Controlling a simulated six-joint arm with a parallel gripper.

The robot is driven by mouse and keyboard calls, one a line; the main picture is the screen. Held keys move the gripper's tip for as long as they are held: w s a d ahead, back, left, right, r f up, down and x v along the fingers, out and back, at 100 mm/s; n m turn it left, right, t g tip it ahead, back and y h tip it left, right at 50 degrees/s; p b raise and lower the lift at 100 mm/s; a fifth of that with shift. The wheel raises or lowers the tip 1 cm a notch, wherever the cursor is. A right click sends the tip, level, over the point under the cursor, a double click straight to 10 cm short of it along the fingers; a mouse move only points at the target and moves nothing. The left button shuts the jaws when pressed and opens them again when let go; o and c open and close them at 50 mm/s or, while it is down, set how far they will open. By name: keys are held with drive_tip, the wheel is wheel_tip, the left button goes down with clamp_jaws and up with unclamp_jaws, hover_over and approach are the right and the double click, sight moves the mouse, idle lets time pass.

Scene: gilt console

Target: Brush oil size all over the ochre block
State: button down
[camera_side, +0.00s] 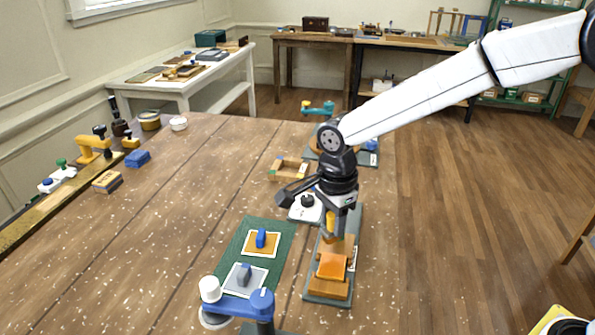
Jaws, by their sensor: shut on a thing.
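An ochre-orange block (332,267) sits on a stepped orange base on a long grey-green plate (318,298) at the front right of the table. My gripper (338,210) points down just behind the block, above the far part of the plate. It is shut on a narrow yellow tool (331,225), probably the brush. The tool's lower end is near the back of the block, and I cannot tell whether it touches. How much of the block's surface is coated cannot be made out.
A green mat (287,240) left of the plate holds an ochre tile (252,249) and a grey tile (235,283), each with a knob. A blue-and-white fixture (236,304) stands in front. A wooden tray (288,166) lies behind. The table's left middle is clear.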

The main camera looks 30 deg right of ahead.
drive_tip(key=shift+r, duration=2.2)
